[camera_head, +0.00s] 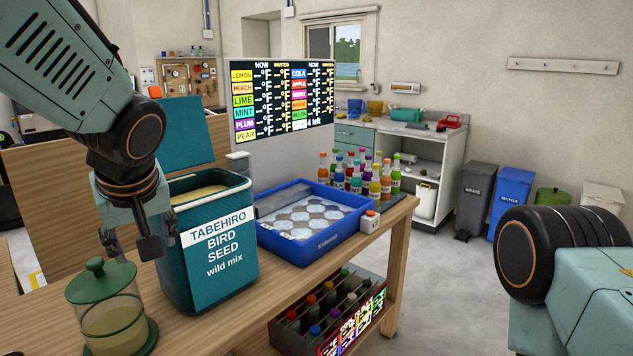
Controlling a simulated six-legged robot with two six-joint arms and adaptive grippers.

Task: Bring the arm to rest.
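My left arm comes in from the upper left. My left gripper (130,238) hangs down between the teal bird seed bin (214,243) and a glass jar (108,311) with a green lid. Its fingers are spread apart and nothing shows between them. The gripper overlaps the bin's left side in the picture; I cannot tell whether they touch. The bin is open, with pale seed inside. My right arm shows at the lower right; its gripper is outside the picture.
A blue tray (266,234) with round discs sits on the wooden table (393,219), with several coloured bottles (367,178) behind it. A bottle crate (326,330) stands below. A display board (282,98) rises behind the table. Grey floor (436,282) lies clear to the right.

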